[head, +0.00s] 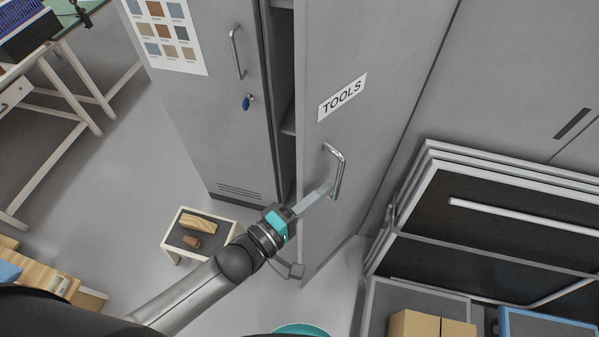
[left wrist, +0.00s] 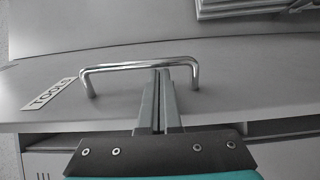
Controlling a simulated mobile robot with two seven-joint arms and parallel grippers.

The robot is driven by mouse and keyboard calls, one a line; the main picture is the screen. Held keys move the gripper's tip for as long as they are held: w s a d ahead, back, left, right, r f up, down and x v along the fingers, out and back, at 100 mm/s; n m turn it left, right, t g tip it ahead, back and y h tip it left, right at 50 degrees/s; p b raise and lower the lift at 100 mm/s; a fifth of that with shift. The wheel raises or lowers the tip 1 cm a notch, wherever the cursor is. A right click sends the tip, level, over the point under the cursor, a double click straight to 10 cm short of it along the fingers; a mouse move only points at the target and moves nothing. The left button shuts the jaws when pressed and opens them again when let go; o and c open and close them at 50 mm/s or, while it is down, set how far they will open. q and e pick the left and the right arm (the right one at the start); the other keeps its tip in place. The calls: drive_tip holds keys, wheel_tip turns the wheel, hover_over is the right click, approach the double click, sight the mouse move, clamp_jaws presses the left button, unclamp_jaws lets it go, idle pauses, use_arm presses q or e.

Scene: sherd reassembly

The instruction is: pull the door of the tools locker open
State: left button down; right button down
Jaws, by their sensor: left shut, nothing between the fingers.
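The tools locker's door (head: 352,125) is grey, carries a TOOLS label (head: 342,97) and stands ajar, with a dark gap and a shelf showing along its left edge. Its metal bar handle (head: 338,170) is on the door's front; it also shows in the left wrist view (left wrist: 125,66). My left gripper (head: 329,189) is at the lower part of the handle. In the left wrist view its fingers (left wrist: 163,76) are together and their tips meet the bar; I cannot tell whether they touch it or reach behind it. My right gripper is not in view.
The neighbouring locker door (head: 205,110) has a handle, a blue key (head: 247,102) and a colour chart. A small stand (head: 176,240) with wooden pieces is on the floor at left. A dark rack (head: 480,225) and a cardboard box (head: 430,327) are at right.

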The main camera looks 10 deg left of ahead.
use_arm(q)
drive_tip(key=s+d, duration=0.5)
drive_tip(key=d, duration=0.6)
drive_tip(key=shift+d, duration=0.25)
